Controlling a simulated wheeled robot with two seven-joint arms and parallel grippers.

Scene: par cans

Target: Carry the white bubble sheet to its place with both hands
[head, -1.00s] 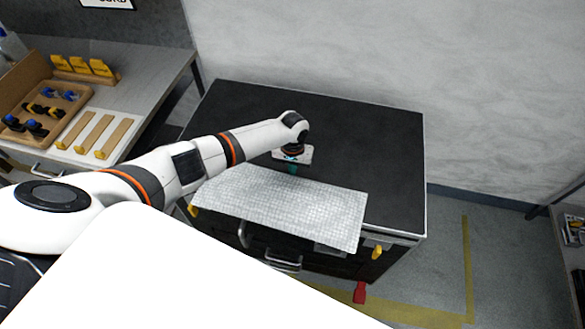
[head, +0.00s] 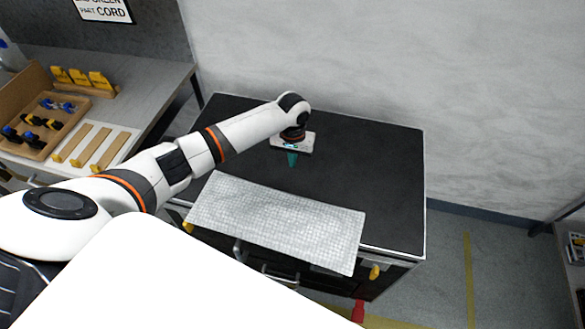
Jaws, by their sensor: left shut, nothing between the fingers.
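The white bubble sheet (head: 275,222) lies flat along the front of a black-topped cabinet (head: 370,165), and its near side reaches out past the cabinet's front edge. My left gripper (head: 292,159) is shut and empty, with its teal fingers pointing down. It is over the black top, beyond the sheet's far edge, and apart from the sheet. My right gripper is not in view.
Yellow pieces show at the cabinet's front, one (head: 375,272) near the right corner. A red object (head: 358,311) is below it. A grey bench (head: 125,75) with a wooden tray (head: 45,125) stands left. The black top behind the sheet is clear.

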